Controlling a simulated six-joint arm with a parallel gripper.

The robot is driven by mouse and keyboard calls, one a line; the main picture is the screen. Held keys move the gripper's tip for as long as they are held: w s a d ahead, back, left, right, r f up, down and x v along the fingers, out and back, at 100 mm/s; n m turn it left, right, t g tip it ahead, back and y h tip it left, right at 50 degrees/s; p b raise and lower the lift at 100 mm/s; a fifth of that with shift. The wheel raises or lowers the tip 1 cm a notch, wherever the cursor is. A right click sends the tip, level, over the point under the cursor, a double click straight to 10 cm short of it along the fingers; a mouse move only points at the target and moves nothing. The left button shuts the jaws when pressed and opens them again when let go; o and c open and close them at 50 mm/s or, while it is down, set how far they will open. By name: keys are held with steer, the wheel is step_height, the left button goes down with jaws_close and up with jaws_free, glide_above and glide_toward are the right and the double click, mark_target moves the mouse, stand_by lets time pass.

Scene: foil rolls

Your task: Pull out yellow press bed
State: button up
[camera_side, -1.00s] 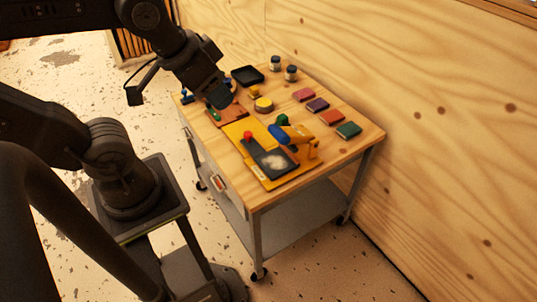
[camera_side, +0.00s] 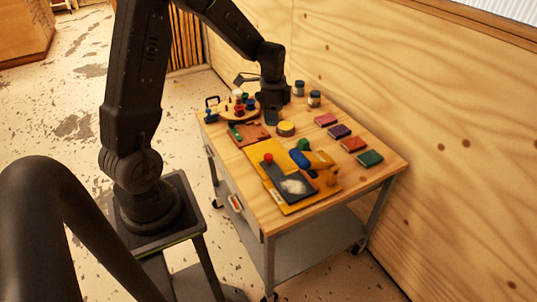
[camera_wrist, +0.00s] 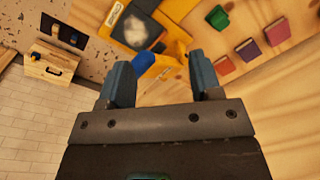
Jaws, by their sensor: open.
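The yellow press stands on the table in the side view, with a yellow base (camera_side: 262,155), an orange-yellow frame (camera_side: 325,165) and a blue handle (camera_side: 299,159). Its dark flat bed (camera_side: 293,186) bears a whitish patch, and a red knob (camera_side: 267,158) is at the bed's far end.
Pink (camera_side: 326,119), purple (camera_side: 338,131), red (camera_side: 354,144) and green (camera_side: 370,158) pads lie along the right. A round yellow tin (camera_side: 286,128) and a brown board (camera_side: 250,133) lie near my gripper. Two jars (camera_side: 314,98) stand at the back by the wooden wall.

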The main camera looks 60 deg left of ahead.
steer(key=m, duration=0.1)
glide_above(268, 156)
step_height(268, 156, down, 5)
steer(key=shift+g, duration=0.4)
step_height(268, 156, down, 14)
steer(key=shift+w+f, duration=0.1)
jaws_close()
